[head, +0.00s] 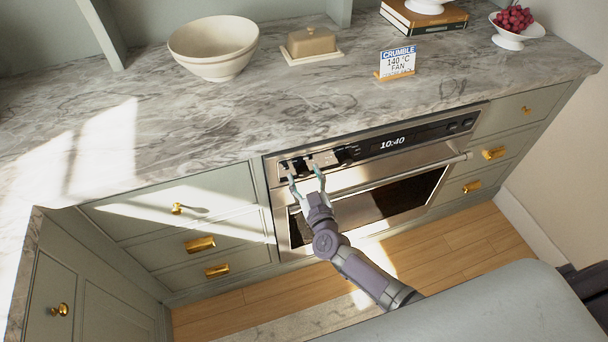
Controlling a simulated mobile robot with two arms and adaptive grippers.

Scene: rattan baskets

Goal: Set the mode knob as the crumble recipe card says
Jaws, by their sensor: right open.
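The recipe card (397,61) stands upright on the counter and reads "CRUMBLE 140 °C FAN". The oven (375,205) is built into the cabinets below the counter, and its display (391,143) reads 10:40. At the left end of its control panel (330,157) are small dark and light parts. The mode knob cannot be made out clearly there; its setting is too small to read. My right gripper (306,178) is open, with its fingertips in front of the panel's left part. Whether it touches anything cannot be told. My left gripper is not in view.
The oven door handle (455,160) juts out below the panel. On the marble counter (200,110) stand a cream bowl (214,50), a butter dish (312,43), books (424,18) and a bowl of grapes (513,22). Brass-handled drawers (160,205) flank the oven.

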